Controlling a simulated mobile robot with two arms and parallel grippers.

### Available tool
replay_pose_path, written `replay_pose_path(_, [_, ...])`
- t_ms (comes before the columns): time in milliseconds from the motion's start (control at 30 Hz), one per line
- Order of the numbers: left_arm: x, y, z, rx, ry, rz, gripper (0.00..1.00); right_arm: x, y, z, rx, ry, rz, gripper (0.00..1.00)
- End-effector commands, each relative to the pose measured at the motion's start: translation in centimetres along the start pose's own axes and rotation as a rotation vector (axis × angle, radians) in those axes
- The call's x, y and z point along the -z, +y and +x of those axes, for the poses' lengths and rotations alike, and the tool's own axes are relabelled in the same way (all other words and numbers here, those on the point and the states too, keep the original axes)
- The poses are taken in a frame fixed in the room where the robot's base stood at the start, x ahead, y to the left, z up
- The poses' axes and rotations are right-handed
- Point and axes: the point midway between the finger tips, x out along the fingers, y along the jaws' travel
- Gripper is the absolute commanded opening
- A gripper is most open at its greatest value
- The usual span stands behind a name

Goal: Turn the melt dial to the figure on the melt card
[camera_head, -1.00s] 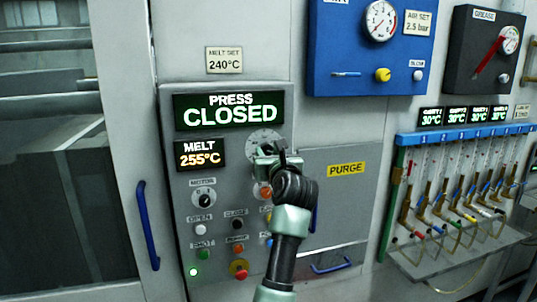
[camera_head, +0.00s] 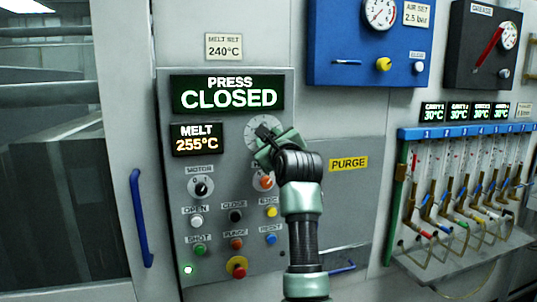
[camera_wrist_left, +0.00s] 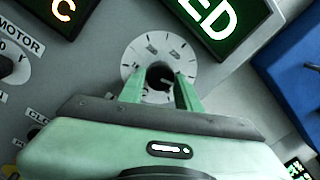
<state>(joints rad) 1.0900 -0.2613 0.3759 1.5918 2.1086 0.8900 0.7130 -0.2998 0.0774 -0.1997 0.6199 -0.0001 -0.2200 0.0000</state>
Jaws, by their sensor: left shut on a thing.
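The melt dial (camera_head: 253,128) is a pale round scale on the grey control panel, partly hidden by my left gripper (camera_head: 268,143). In the left wrist view its dark knob (camera_wrist_left: 159,76) sits between the green fingers of my left gripper (camera_wrist_left: 160,90), which is shut on it. The gripper is tilted in the head view. The melt card (camera_head: 224,47) above the panel reads "MELT SET 240°C". The melt display (camera_head: 197,138) reads 255°C. The dial's figures are too small or blurred to read. My right gripper is not in view.
The press display (camera_head: 228,93) reads "PRESS CLOSED". Below the dial are several coloured buttons and the motor switch (camera_head: 201,187). A purge panel (camera_head: 345,190) lies to the right. A blue door handle (camera_head: 141,217) stands out at the left.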

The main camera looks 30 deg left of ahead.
Motion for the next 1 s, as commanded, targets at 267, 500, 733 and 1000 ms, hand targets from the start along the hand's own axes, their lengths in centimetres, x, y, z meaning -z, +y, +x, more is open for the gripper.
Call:
replay_pose_path(267, [0.4,0.1,0.0,0.000,-0.007,-0.163,0.00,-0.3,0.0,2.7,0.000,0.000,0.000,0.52])
replay_pose_path(500, [0.2,0.0,0.0,-0.001,-0.011,-0.228,0.00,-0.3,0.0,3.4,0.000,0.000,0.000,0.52])
replay_pose_path(733, [0.1,0.0,0.0,-0.001,-0.012,-0.242,0.00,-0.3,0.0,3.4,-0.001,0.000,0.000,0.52])
replay_pose_path(1000, [0.1,0.0,0.0,-0.001,-0.012,-0.242,0.36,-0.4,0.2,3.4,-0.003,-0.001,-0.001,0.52])
